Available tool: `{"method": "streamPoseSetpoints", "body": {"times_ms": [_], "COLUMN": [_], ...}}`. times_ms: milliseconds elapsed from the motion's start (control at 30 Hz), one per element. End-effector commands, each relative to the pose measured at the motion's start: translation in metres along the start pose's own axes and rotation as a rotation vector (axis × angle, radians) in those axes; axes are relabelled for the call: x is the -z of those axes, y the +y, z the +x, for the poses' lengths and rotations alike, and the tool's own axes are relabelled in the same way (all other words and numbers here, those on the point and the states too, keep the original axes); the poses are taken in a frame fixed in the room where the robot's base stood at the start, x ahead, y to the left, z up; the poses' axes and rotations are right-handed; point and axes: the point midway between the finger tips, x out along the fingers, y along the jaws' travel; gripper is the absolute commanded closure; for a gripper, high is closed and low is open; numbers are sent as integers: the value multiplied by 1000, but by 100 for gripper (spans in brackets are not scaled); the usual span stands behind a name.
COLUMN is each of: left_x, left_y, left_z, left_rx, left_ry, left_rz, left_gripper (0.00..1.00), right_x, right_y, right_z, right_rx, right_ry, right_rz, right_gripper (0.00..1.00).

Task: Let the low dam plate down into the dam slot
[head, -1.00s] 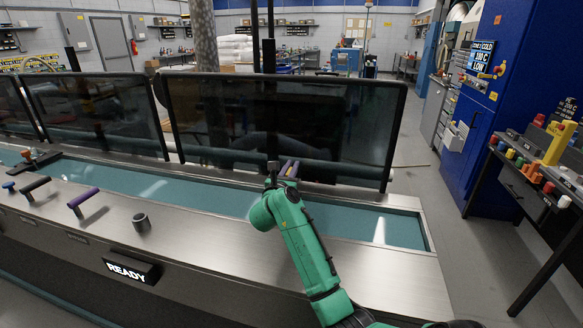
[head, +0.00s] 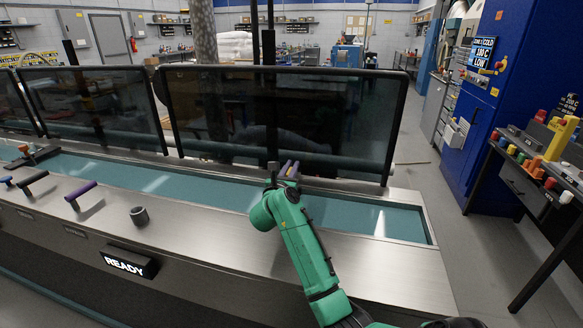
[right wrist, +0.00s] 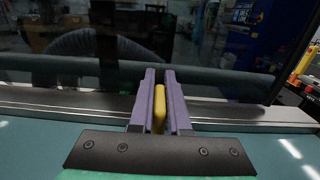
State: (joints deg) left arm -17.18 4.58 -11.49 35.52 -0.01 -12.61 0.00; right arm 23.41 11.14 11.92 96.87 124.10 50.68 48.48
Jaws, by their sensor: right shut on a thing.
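My right gripper (head: 289,169) is over the long teal channel (head: 190,187), in front of the dark glass panel. In the right wrist view its purple fingers (right wrist: 161,100) are shut on a narrow upright yellow piece (right wrist: 159,109). This appears to be the grip of the low dam plate; the rest of the plate is hidden from both cameras. I cannot make out the dam slot beneath the gripper. My left gripper is not in view.
The glass panel (head: 220,115) stands along the channel's far side. On the steel near deck are a purple handle (head: 80,195), a dark handle (head: 33,179) and a short grey cylinder (head: 139,215). A lit READY sign (head: 129,263) is on the front.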

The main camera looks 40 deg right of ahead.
Motion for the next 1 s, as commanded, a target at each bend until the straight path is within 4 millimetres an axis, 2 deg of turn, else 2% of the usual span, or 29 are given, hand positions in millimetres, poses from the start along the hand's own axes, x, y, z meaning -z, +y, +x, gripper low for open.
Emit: {"method": "streamPoseSetpoints", "body": {"times_ms": [1000], "left_x": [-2], "left_y": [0], "left_z": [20], "left_rx": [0], "left_ry": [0], "left_rz": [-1], "left_gripper": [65], "right_x": [27], "right_y": [0], "right_z": [-1], "right_rx": [0], "right_ry": [0], "right_rz": [0], "right_gripper": [100]}}
